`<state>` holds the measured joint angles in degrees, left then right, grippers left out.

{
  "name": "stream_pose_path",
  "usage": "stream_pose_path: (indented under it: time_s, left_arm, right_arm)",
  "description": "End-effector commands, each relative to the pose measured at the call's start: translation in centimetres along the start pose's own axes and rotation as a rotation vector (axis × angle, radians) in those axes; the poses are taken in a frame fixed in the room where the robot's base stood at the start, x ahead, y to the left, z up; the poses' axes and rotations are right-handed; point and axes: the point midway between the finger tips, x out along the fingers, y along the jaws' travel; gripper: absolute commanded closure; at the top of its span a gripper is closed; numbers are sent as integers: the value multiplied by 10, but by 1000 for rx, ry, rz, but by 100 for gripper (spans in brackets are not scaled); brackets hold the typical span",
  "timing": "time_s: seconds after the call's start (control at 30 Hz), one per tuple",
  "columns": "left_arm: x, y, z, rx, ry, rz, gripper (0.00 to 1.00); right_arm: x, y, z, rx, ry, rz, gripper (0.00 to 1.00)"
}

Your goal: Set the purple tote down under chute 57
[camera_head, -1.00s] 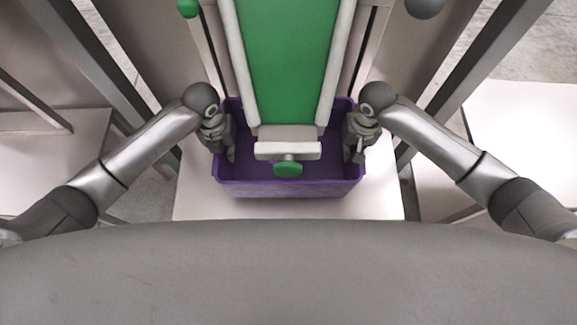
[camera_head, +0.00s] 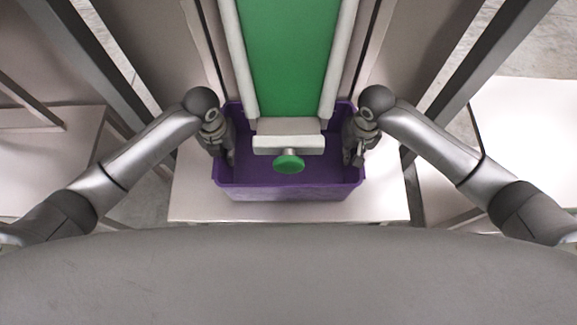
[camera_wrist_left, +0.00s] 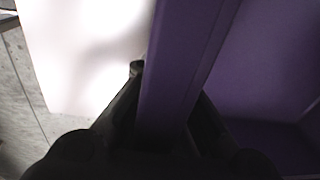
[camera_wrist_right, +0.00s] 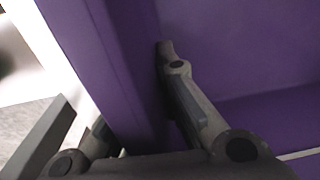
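The purple tote (camera_head: 290,193) is below the lower end of the green chute (camera_head: 290,60), over a pale table top (camera_head: 190,205). I cannot tell whether its bottom touches that top. No chute number is readable. My left gripper (camera_head: 224,155) is at the tote's left wall, with a finger on each side of the wall; the wall (camera_wrist_left: 180,70) shows between them in the left wrist view. My right gripper (camera_head: 352,155) straddles the right wall (camera_wrist_right: 105,60) and appears shut on it. The chute's end hides part of the tote's inside.
Grey posts (camera_head: 440,110) stand on both sides. Other pale tables stand at left (camera_head: 50,165) and right (camera_head: 530,130).

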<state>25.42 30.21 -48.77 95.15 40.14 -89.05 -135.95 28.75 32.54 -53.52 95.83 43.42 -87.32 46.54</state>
Motion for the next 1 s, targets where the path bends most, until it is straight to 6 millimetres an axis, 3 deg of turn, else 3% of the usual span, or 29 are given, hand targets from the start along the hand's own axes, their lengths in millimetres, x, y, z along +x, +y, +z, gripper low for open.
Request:
stream_pose_path:
  time_s: [0.13, 0.33, 0.67, 0.83, 1.0]
  left_arm:
    - [11, 1, 0, -1, -1, 2, 100]
    - [8, 1, 0, 0, 0, 1, 73]
    - [6, 0, 0, 0, -1, 0, 73]
    - [-14, 1, 1, 0, -4, 0, 73]
    - [-51, 1, 2, 2, -5, 1, 73]
  right_arm:
    - [11, 1, 0, 1, 1, 1, 100]
    - [8, 1, 0, 1, 0, 1, 73]
    - [8, 0, 0, 0, 0, 0, 73]
    - [8, 0, 0, 0, 0, 0, 73]
    - [8, 0, 0, 0, 0, 0, 73]
